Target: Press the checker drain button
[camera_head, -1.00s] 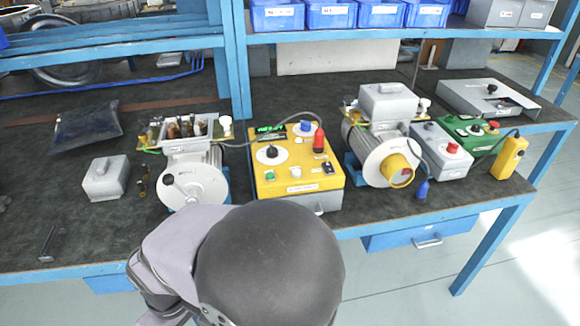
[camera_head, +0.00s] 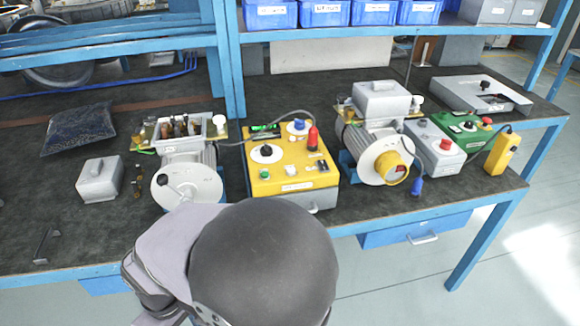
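A yellow box (camera_head: 318,179) with a control panel, which looks like the checker, sits on the bench near the front edge. Its top carries a black display with green marks (camera_head: 264,131), a black knob on a white disc (camera_head: 266,152), a blue knob (camera_head: 298,125) and a red upright part (camera_head: 313,138). A green button (camera_head: 264,174) is at its front left, with a small pale button (camera_head: 290,170) and a black switch (camera_head: 322,166) to the right. Labels are too small to read, so I cannot tell which is the drain button. My gripper is out of view.
A motor with an open terminal box (camera_head: 187,185) stands left of the yellow box. Another motor (camera_head: 382,158) stands right, beside a grey box with a red button (camera_head: 436,148) and a green box (camera_head: 466,131). My dark arm joint fills the lower middle, in front of the bench.

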